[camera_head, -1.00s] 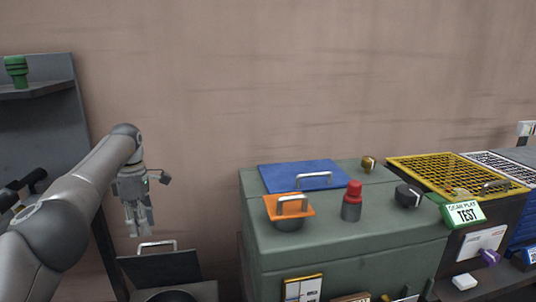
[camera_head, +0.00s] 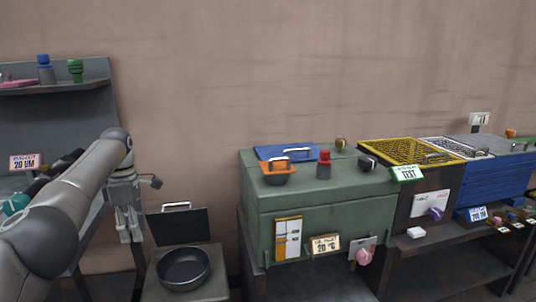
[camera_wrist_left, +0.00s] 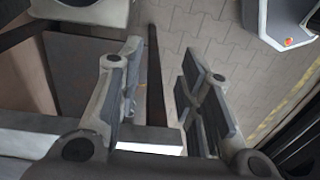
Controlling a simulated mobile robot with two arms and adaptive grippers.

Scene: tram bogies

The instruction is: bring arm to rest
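My left arm comes in from the left in the head view, with the left gripper (camera_head: 130,228) hanging downward beside the low grey stand. In the left wrist view the left gripper (camera_wrist_left: 160,95) has its two fingers spread apart. Nothing is between them; paved floor and a dark edge show below. The right gripper is in neither current view.
A dark round pan (camera_head: 183,268) sits on the low stand beside the gripper. A green cabinet (camera_head: 330,215) stands right of it. A shelf with bottles (camera_head: 60,87) is at far left. A yellow grid crate (camera_head: 410,151) stands at right.

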